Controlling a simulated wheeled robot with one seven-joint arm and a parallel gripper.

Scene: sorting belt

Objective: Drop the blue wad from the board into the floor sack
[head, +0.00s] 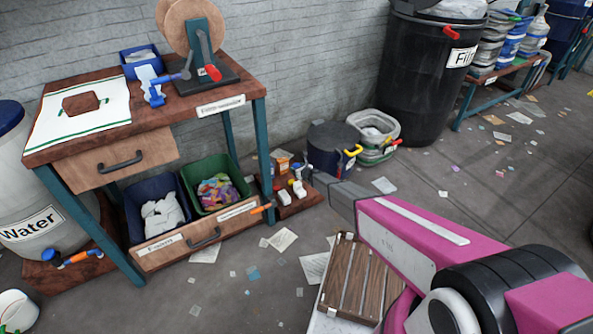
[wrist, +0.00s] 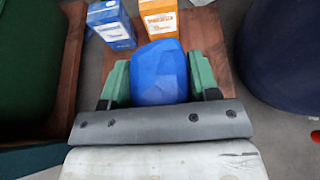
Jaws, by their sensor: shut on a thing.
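In the wrist view my gripper (wrist: 158,78) has its two green fingers on either side of the faceted blue wad (wrist: 158,62) and is shut on it. The brown board (wrist: 215,50) lies behind and below the wad. Whether the wad still touches the board I cannot tell. In the head view the board (head: 297,207) lies on the floor beside the wooden stand, and my pink arm reaches toward it from the lower right. The wad is not clearly seen there. I cannot tell for sure which container is the floor sack.
A blue box (wrist: 110,25) and an orange box (wrist: 158,18) stand just beyond the wad. A dark drum (head: 330,150) and a pale tub (head: 378,153) stand behind the board. A green bin (head: 208,174) is at its left. A slatted crate (head: 350,285) lies in front.

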